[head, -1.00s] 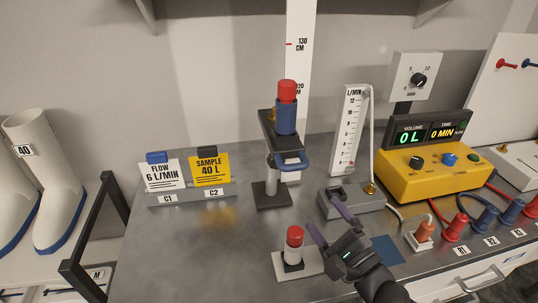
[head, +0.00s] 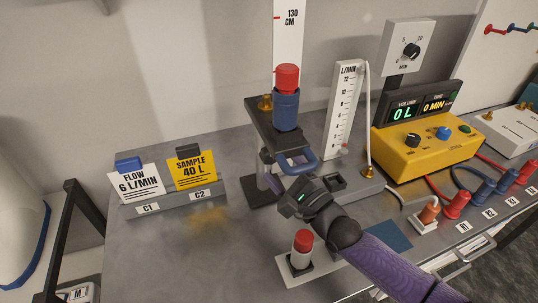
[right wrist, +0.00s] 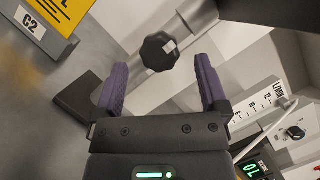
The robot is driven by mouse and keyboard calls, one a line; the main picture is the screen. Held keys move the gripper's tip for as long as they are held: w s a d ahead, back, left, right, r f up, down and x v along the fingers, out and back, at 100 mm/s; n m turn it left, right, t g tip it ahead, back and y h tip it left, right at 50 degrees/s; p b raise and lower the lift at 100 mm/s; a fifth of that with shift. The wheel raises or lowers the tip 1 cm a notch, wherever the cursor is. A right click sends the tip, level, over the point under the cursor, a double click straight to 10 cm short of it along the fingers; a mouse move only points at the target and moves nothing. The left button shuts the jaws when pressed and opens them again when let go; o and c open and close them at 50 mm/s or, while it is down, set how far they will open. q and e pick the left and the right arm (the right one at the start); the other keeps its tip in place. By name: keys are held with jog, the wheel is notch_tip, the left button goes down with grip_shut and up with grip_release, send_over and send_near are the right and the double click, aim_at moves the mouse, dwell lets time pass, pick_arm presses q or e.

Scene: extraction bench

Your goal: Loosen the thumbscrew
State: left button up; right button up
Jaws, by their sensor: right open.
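The thumbscrew, a black lobed knob (right wrist: 158,51), sits on the grey post of the stand in the right wrist view. In the head view my gripper hides it. The stand has a dark arm (head: 262,122) holding a blue cylinder (head: 286,108) with a red top, and a dark base (head: 258,192). No contact is visible. My left gripper is out of view.
A red-capped cylinder (head: 302,250) stands on a pale plate below my right arm. A flowmeter (head: 343,108) and yellow control box (head: 428,142) are to the right. A card holder (head: 170,208) is at left. The bench between holder and stand is clear.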

aim_at(271, 164)
jog(key=x, duration=0.3)
jog(key=shift+w+a+r, duration=0.1)
jog(key=shift+w+a, duration=0.1)
jog(key=shift+w, duration=0.05)
grip_shut()
